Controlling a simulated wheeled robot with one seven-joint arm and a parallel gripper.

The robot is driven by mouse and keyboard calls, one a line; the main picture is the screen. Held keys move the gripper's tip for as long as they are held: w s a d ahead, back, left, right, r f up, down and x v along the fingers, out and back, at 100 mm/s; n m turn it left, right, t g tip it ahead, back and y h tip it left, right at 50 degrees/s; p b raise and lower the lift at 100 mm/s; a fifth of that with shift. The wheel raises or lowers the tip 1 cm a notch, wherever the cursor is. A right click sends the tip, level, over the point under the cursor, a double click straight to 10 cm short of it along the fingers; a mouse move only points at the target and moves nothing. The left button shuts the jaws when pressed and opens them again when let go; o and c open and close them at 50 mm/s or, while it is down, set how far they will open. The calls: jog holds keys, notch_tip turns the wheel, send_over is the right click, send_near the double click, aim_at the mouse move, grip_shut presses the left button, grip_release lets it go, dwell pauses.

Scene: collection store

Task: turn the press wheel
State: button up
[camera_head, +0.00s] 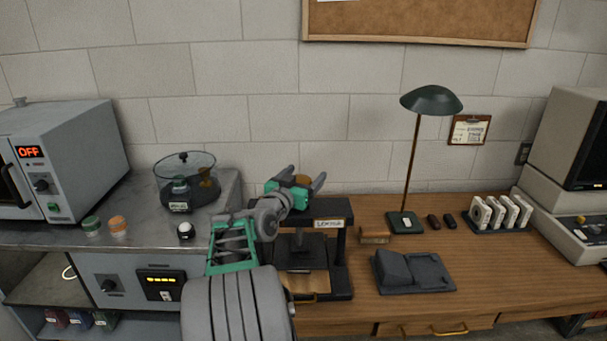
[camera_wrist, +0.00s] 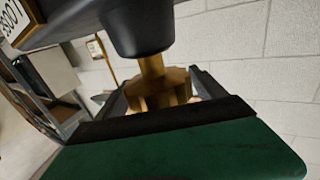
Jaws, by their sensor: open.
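The press (camera_head: 342,255) is a black frame with a white label on its top beam, standing on the wooden desk. Its press wheel (camera_head: 303,179) is brass-coloured and lobed, mostly hidden behind my gripper in the head view. In the wrist view the wheel (camera_wrist: 158,90) sits on a brass shaft below a dark cylinder. My gripper (camera_head: 306,174) is at the top of the press, jaws open, with one finger on each side of the wheel. I cannot tell whether either finger touches it.
A desk lamp (camera_head: 407,222), a dark grey block-like device (camera_head: 415,272) and a small wooden block (camera_head: 375,236) stand right of the press. A clear-lidded round device (camera_head: 185,180) and jars stand on the metal bench at left. The space above the press is open to the wall.

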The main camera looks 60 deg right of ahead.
jog(key=shift+c, duration=0.2)
jog(key=c, duration=1.3)
jog(key=g+b, duration=0.1)
jog(key=b, duration=0.2)
jog(key=shift+w+f+m, duration=0.1)
jog(key=shift+f+m, duration=0.2)
jog(key=shift+f, duration=0.1)
jog(key=b, duration=0.1)
jog(key=m+g+b, duration=0.1)
jog(key=shift+f+g+b, duration=0.2)
jog(key=shift+g+b, duration=0.1)
jog(key=shift+s+r+m+g+b, duration=0.25)
jog(key=shift+m+g+b, duration=0.2)
jog(key=shift+g, duration=0.25)
jog(key=shift+s+a+r+m+g+y, duration=0.15)
jog(key=shift+m+g+y, duration=0.15)
jog(key=shift+g, duration=0.2)
jog(key=shift+s+d+r+m+g+y, duration=0.1)
jog(key=shift+m+g+y, duration=0.05)
jog(key=shift+m+g, duration=0.3)
jog(key=shift+s+a+r+m+g+y, duration=0.15)
jog(key=shift+m+g+y, duration=0.15)
jog(key=shift+g, duration=0.25)
